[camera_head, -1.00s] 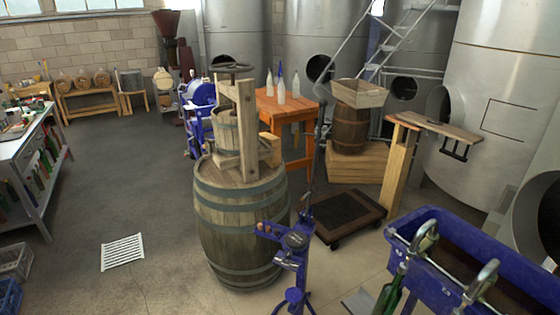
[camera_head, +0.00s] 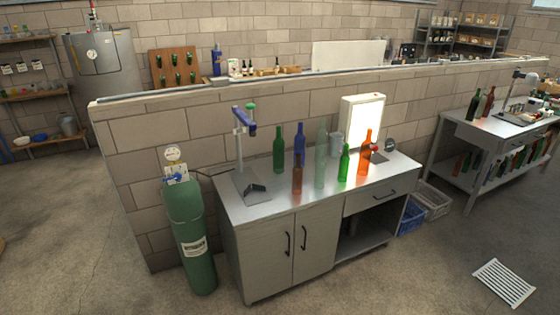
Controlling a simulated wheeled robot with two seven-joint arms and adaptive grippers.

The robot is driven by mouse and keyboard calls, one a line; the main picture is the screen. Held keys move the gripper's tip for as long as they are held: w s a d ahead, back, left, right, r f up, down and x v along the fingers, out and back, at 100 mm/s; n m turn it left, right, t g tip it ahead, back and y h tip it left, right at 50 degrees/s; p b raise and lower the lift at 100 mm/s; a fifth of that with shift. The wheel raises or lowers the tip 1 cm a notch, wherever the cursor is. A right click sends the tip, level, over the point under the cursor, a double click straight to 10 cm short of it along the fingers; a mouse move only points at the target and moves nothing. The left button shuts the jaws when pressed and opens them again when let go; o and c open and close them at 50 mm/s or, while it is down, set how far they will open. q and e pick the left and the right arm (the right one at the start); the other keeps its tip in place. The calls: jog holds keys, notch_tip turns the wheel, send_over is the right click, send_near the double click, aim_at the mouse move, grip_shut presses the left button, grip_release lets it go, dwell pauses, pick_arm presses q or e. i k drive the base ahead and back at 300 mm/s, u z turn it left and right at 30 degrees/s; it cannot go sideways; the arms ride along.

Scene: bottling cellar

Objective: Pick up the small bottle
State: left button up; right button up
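Several bottles stand upright on a metal workbench (camera_head: 270,205) in the middle of the head view. A bright green bottle (camera_head: 344,166) and a brown bottle (camera_head: 297,178) look shorter than the others. Near them stand a dark green bottle (camera_head: 278,152), a blue bottle (camera_head: 299,148), a tall pale clear-green bottle (camera_head: 320,165) and an orange bottle (camera_head: 365,158). I cannot tell for sure which one is the small bottle. Neither of my grippers shows in the view.
A green gas cylinder (camera_head: 190,240) stands at the bench's left end. A bottling stand (camera_head: 240,150) and a lit panel (camera_head: 362,125) are on the bench. A low block wall (camera_head: 130,150) runs behind. Crates (camera_head: 430,200) sit at its right. The floor in front is mostly clear.

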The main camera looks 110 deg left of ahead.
aim_at(344, 166)
jog(key=u, duration=2.15)
jog(key=i, duration=3.15)
jog(key=u, duration=0.9)
